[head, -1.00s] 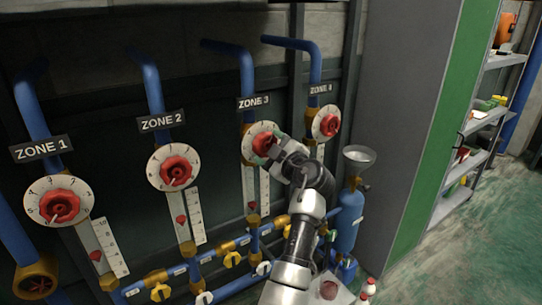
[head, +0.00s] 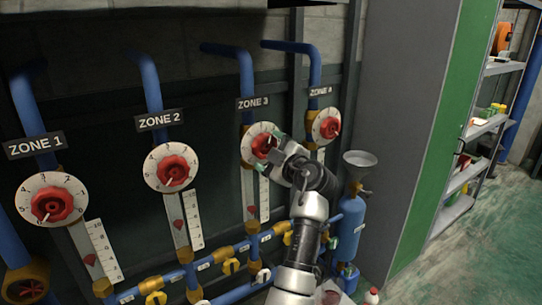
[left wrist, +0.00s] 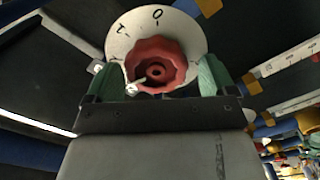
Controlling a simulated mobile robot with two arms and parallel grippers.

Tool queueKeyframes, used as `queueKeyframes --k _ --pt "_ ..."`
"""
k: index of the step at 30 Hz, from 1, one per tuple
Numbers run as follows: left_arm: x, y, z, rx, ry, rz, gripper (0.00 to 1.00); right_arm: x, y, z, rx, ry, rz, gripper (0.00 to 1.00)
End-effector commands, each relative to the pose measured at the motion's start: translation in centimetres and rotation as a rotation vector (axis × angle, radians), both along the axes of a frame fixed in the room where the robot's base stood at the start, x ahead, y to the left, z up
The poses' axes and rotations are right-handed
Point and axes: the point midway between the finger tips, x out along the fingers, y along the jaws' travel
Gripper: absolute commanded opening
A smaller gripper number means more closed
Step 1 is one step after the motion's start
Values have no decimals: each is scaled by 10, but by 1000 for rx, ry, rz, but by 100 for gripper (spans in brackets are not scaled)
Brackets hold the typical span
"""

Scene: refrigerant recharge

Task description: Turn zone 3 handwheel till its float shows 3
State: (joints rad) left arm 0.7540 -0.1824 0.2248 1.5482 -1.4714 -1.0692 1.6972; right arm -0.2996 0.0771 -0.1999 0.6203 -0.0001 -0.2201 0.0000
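The zone 3 handwheel (head: 264,145) is a red knob on a white numbered dial, below the "ZONE 3" label (head: 253,103). Below it is a gauge tube with a red float (head: 251,209) low beside a white scale (head: 264,191); its numbers are too small to read. My left gripper (head: 274,147) is at this handwheel. In the left wrist view, its green fingers stand either side of the red handwheel (left wrist: 157,68), with a gap visible on the right side, so it looks open around it. A white pointer (left wrist: 134,88) shows at lower left. My right gripper is out of view.
Similar handwheels for zone 1 (head: 51,200), zone 2 (head: 172,167) and zone 4 (head: 327,126) stand alongside. Blue pipes with yellow valves run below. A blue cylinder (head: 347,232) with a funnel (head: 359,158) stands right of my arm. Open floor lies at far right.

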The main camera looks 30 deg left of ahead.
Motion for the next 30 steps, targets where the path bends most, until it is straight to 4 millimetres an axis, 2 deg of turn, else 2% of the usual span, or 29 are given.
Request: queueKeyframes --k 11,24,30 --pt "-1 -3 3 6 -6 -2 94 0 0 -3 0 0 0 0" --pt "-21 -51 2 7 -9 -4 94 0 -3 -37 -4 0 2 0" --pt "-27 -63 5 6 -8 -2 94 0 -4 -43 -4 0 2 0"
